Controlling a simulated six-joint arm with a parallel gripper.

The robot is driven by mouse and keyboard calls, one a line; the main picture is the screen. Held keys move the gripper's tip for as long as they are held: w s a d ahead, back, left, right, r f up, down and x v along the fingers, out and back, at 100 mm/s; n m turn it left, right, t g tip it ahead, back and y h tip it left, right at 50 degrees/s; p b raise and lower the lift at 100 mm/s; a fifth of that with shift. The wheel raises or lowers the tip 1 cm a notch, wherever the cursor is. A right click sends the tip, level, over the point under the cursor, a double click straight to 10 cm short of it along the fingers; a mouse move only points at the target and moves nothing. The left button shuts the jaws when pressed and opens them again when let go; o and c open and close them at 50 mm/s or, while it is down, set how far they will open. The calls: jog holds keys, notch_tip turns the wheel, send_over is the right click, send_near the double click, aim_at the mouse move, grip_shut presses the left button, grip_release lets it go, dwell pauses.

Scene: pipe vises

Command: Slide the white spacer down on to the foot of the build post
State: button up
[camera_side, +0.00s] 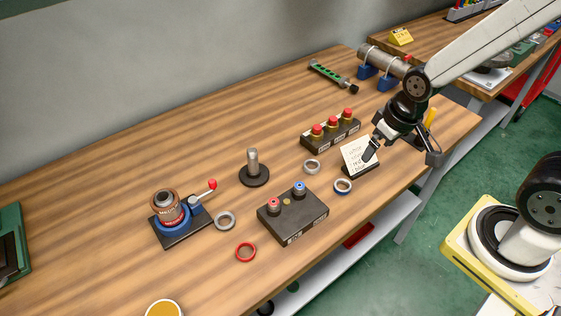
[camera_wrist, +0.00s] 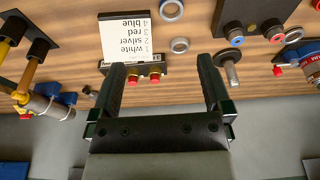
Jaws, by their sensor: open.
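The build post is probably the silver post on a round dark base (camera_side: 253,168), standing bare on the bench; it also shows in the wrist view (camera_wrist: 229,72). Two pale rings lie flat: one (camera_side: 312,167) right of the post, also in the wrist view (camera_wrist: 180,45), and one (camera_side: 225,221) beside the vise, also in the wrist view (camera_wrist: 294,35). I cannot tell which is the white spacer and which is silver. My gripper (camera_side: 402,154) is open and empty, above the bench near the card, away from both; its fingers also show in the wrist view (camera_wrist: 162,63).
A card (camera_side: 358,154) lists white, silver, red, blue. A blue-sided ring (camera_side: 343,186) and red ring (camera_side: 246,252) lie loose. A dark button box (camera_side: 293,216), a red-knobbed block (camera_side: 331,131) and a vise (camera_side: 181,222) stand around the post.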

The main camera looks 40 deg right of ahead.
jog(key=n+g, duration=0.3)
jog(key=n, duration=1.7)
send_over(312, 168)
notch_tip(312, 168, down, 8)
jog(key=shift+d, duration=0.15)
jog(key=shift+a+f, duration=0.2)
jog(key=shift+f, duration=3.6)
